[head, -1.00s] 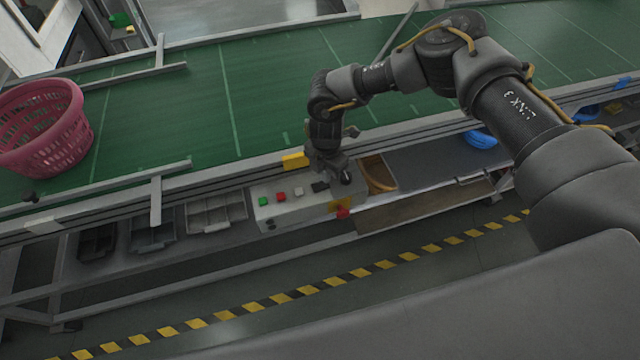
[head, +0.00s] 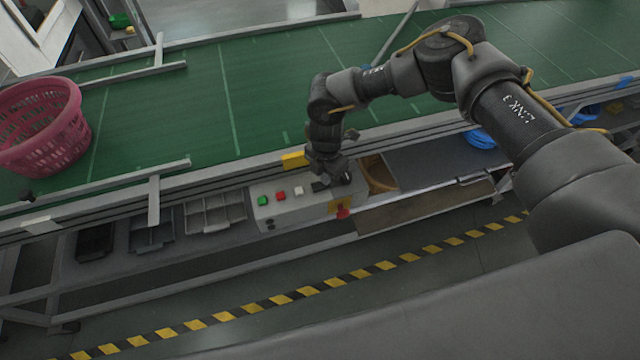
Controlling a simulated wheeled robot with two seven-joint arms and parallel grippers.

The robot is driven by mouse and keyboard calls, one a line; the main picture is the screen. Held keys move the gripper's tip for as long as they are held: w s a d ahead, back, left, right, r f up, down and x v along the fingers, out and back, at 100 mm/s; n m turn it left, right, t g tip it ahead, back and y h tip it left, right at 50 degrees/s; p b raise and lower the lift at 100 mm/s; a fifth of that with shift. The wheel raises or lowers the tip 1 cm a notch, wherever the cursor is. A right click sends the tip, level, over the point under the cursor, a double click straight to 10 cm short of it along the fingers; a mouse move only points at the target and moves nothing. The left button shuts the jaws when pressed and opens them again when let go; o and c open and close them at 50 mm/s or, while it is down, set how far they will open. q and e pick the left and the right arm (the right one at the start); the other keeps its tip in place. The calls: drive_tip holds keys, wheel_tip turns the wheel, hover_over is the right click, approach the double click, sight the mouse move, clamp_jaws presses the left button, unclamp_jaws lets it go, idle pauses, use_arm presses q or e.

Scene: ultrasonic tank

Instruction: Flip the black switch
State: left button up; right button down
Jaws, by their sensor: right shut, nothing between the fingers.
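The control box (head: 290,213) is light grey and sits on the shelf below the green conveyor. Its top has a green button (head: 262,200), a red button (head: 280,195), a white button (head: 298,190) and the black switch (head: 319,186) in a row. My right gripper (head: 343,180) is shut and empty, pointing down at the right end of the box top, close to the black switch. The gripper partly hides that end, and I cannot tell whether it touches the switch. My left gripper is out of view.
A red knob (head: 342,212) is on the box's front. A conveyor rail (head: 250,168) runs just behind. A pink basket (head: 45,125) stands on the conveyor.

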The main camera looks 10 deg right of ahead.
drive_tip(key=shift+f, duration=0.2)
drive_tip(key=shift+r, duration=0.1)
wheel_tip(320, 180, up, 7)
drive_tip(key=p, duration=0.5)
idle(0.4)
idle(0.3)
